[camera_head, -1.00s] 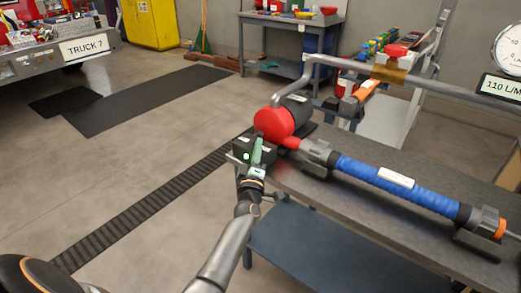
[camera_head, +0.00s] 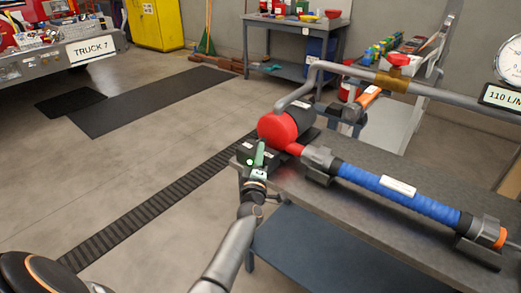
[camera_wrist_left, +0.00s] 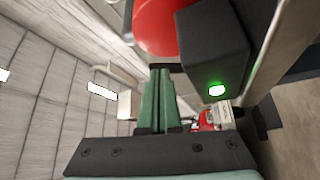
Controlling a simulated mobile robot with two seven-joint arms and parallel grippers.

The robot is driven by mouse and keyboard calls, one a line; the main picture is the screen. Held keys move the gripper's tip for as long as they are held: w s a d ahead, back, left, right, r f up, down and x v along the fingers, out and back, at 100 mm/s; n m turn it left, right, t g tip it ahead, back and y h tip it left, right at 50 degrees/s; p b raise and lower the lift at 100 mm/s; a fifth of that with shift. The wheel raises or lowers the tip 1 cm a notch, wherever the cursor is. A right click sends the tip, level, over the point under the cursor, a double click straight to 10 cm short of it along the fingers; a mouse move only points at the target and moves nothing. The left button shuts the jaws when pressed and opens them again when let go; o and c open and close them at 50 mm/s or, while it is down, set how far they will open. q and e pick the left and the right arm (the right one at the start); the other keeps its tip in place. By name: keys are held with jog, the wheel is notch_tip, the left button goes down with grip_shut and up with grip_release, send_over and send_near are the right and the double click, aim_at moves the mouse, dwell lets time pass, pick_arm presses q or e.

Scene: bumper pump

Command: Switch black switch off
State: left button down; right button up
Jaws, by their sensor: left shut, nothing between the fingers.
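A black box (camera_head: 245,147) with a lit green light sits at the near left end of the workbench, beside the red pump end. In the left wrist view the black box (camera_wrist_left: 212,45) and its green light (camera_wrist_left: 217,90) are right of my fingers. My left gripper (camera_head: 260,145) has green fingers and is shut and empty against or just in front of the box. In the left wrist view its fingertips (camera_wrist_left: 164,70) reach a dark edge below the red part; contact cannot be told. The switch lever itself is not clearly visible. My right gripper is out of view.
The red pump end (camera_head: 278,129), a blue-wrapped hose (camera_head: 400,197) and a grey pipe (camera_head: 345,70) occupy the workbench (camera_head: 300,187). A gauge (camera_head: 510,60) stands at the far right. Open floor lies to the left.

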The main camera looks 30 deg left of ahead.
pick_arm(q)
jog(key=p, duration=0.1)
jog(key=r+n+g+p, duration=0.1)
jog(key=p, duration=0.1)
jog(key=shift+a+r+n+p, duration=0.15)
jog(key=shift+a+n+p, duration=0.15)
jog(key=shift+a+p, duration=0.15)
jog(key=shift+p, duration=0.15)
jog(key=shift+a, duration=0.4)
jog(key=shift+w+a+r+n+g, duration=0.1)
jog(key=shift+a+r+n+g, duration=0.05)
jog(key=shift+n+g, duration=0.15)
jog(key=shift+a+r+n+p, duration=0.2)
jog(key=shift+r+n+p, duration=0.1)
jog(key=shift+p, duration=0.8)
jog(key=shift+a+f+g, duration=0.1)
jog(key=shift+f+g, duration=0.2)
jog(key=shift+f, duration=0.1)
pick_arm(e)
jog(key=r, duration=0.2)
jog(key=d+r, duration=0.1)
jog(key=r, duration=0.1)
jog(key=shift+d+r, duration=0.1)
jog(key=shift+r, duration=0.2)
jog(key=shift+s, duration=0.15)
